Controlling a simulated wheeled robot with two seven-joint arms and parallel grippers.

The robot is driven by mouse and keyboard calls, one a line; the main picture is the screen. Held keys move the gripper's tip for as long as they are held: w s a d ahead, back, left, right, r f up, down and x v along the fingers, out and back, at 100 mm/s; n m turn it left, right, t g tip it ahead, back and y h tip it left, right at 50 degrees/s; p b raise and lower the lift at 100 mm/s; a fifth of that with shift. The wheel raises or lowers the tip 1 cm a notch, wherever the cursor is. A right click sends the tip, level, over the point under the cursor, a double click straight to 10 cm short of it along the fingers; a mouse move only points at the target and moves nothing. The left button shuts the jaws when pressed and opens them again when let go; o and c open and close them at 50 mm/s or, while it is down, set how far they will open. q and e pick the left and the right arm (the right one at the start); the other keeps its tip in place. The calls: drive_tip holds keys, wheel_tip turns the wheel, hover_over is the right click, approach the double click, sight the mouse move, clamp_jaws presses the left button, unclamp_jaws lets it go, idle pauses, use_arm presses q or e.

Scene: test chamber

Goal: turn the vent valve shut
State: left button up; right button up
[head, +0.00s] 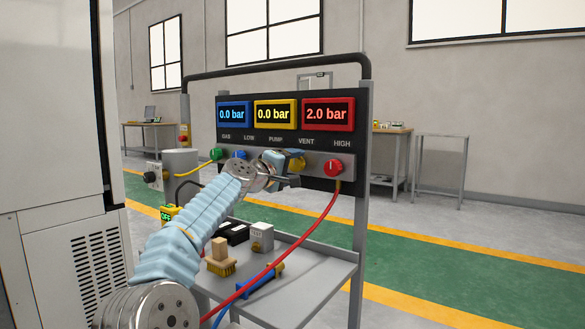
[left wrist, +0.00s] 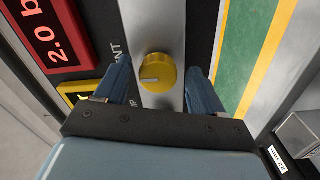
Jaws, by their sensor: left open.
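The vent valve is a round yellow knob (left wrist: 157,73) on a grey strip of the panel, near the VENT lettering. In the left wrist view it sits between my two open fingers, apart from both, with a pale pointer mark toward the left, the label side. In the head view the knob (head: 298,162) is partly hidden by my left gripper (head: 287,170), which is open in front of the panel. My right gripper is not in view.
A red knob (head: 333,168) with a red hose (head: 310,232) is right of the yellow one; green (head: 216,154) and blue knobs are left. Displays read 0.0, 0.0 and 2.0 bar (head: 328,114). A cart shelf (head: 325,272) below holds several small items. A white cabinet (head: 60,150) stands left.

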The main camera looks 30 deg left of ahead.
use_arm(q)
drive_tip(key=shift+s+a, duration=0.1)
drive_tip(key=shift+s, duration=0.2)
drive_tip(key=s+b, duration=0.5)
drive_tip(key=s, duration=0.8)
drive_tip(key=shift+a, duration=0.45)
drive_tip(key=shift+s, duration=0.1)
